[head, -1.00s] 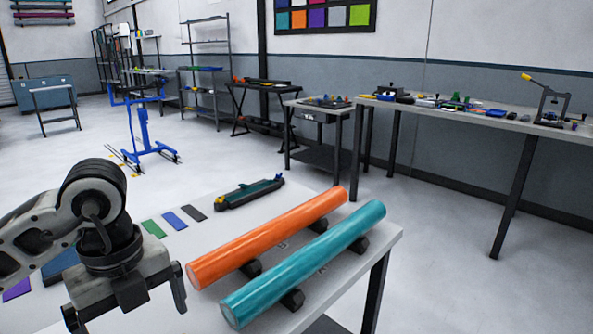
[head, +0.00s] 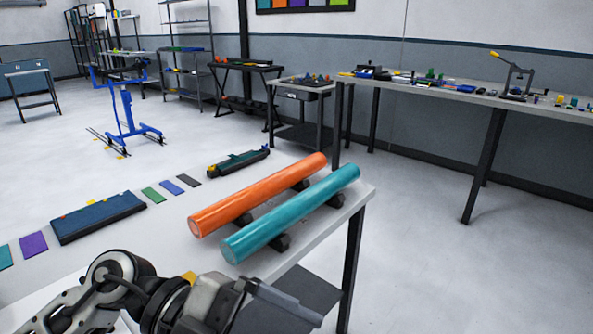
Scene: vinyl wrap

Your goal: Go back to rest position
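My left gripper (head: 272,304) is at the bottom edge of the head view, in front of the near edge of the work table (head: 170,236). It points to the right and is seen from the side, partly cut off by the frame. I see nothing clearly held in it, and its finger gap cannot be made out. My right gripper is not in view. An orange roll (head: 258,196) and a teal roll (head: 292,213) lie side by side on black supports on the table, apart from my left gripper.
A dark blue flat case (head: 98,217), small colour swatches (head: 171,187) and a dark green tool (head: 238,161) lie on the table. A blue wheeled stand (head: 128,120) is behind it. A long bench (head: 460,97) stands at the right. Open floor (head: 410,260) lies between.

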